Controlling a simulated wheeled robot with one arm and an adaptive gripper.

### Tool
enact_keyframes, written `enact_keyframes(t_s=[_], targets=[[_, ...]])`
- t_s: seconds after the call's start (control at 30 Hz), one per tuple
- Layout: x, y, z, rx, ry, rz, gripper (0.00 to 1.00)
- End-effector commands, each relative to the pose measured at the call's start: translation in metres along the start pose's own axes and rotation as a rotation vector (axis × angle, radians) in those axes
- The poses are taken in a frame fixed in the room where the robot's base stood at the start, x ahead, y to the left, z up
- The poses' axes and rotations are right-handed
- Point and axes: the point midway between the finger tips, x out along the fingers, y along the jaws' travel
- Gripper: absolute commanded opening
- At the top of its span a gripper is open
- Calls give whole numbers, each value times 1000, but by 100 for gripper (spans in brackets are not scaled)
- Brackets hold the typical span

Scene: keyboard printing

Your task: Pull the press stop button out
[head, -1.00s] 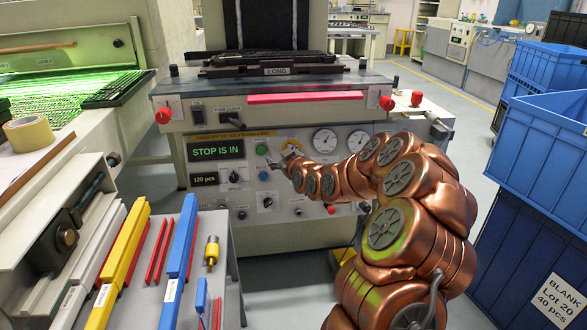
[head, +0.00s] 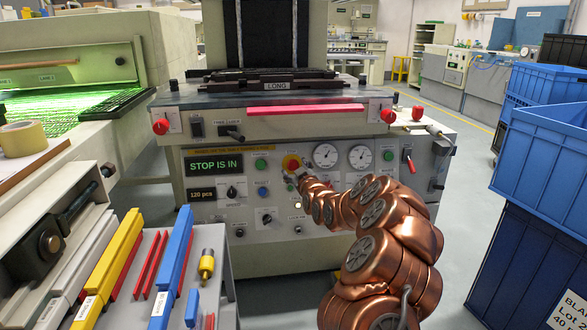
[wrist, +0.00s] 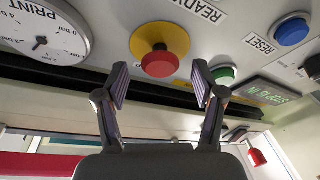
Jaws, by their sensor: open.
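The press stop button is a red mushroom head (head: 292,162) on a yellow round plate on the press front panel. It also shows in the wrist view (wrist: 161,64), just beyond and between my fingertips. My gripper (head: 290,177) is in front of the panel, just below the button in the head view. In the wrist view my gripper (wrist: 160,82) has its two fingers spread wide, one to each side of the button, with nothing between the pads. Whether a pad touches the button cannot be told. The panel display (head: 214,164) reads "STOP IS IN".
A green button (head: 261,164) and a blue button (head: 263,192) sit left of the stop button. Pressure gauges (head: 326,155) sit to its right. Red knobs (head: 161,127) stick out above. A tool table (head: 215,258) stands front left, and blue crates (head: 545,150) at right.

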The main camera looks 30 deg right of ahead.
Motion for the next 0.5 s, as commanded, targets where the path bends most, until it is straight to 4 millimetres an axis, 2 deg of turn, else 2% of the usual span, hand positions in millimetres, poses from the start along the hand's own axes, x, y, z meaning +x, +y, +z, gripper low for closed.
enact_keyframes(t_s=[0.2, 0.5], targets=[[18, 0, 0, -3, 4, 1, 69], [29, -1, -1, 0, 0, -2, 69]])
